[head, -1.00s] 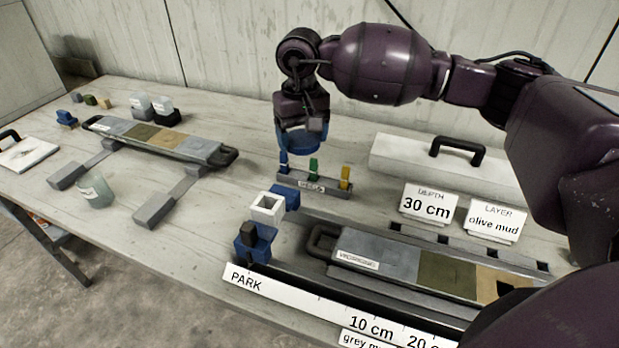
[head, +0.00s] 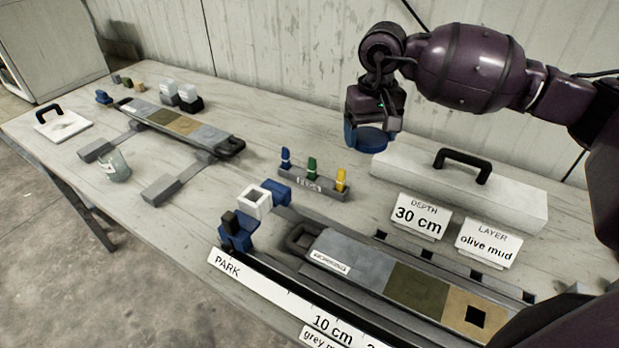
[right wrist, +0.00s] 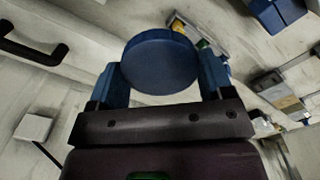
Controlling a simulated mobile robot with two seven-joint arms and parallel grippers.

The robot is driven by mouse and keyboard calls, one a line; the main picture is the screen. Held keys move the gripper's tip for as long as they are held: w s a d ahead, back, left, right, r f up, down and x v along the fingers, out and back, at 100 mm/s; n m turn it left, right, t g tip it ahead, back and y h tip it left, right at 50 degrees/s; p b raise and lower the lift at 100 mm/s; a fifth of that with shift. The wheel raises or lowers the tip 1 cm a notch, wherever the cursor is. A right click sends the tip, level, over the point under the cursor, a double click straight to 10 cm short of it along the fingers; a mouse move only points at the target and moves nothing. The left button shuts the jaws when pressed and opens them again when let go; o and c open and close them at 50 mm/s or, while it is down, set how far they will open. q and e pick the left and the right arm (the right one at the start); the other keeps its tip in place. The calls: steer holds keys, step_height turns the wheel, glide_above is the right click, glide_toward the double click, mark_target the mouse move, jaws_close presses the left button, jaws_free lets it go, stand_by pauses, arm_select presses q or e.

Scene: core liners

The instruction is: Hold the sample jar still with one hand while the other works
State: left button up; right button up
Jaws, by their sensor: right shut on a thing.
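A small translucent grey-green jar (head: 117,167) with a pale label stands at the left of the table near its front edge. It is beside the grey supports of a long core tray, and no gripper touches it. My right gripper (head: 370,128) is far to its right, raised over the back of the table near the white box. It is shut on a round blue lid (head: 369,139). The right wrist view shows the blue lid (right wrist: 160,62) between the two blue fingers. My left gripper is not in view.
A rack (head: 315,187) with blue, green and yellow pegs stands mid-table. The white box (head: 470,192) with a black handle is at right, behind the signs. A core tray (head: 350,268) lies in front.

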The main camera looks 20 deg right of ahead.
mark_target(358, 210)
step_height(358, 210, down, 20)
stand_by(0.7)
steer(key=shift+f, duration=0.2)
steer(key=o, duration=1)
step_height(358, 210, up, 12)
steer(key=shift+r, duration=0.2)
steer(key=shift+r, duration=0.15)
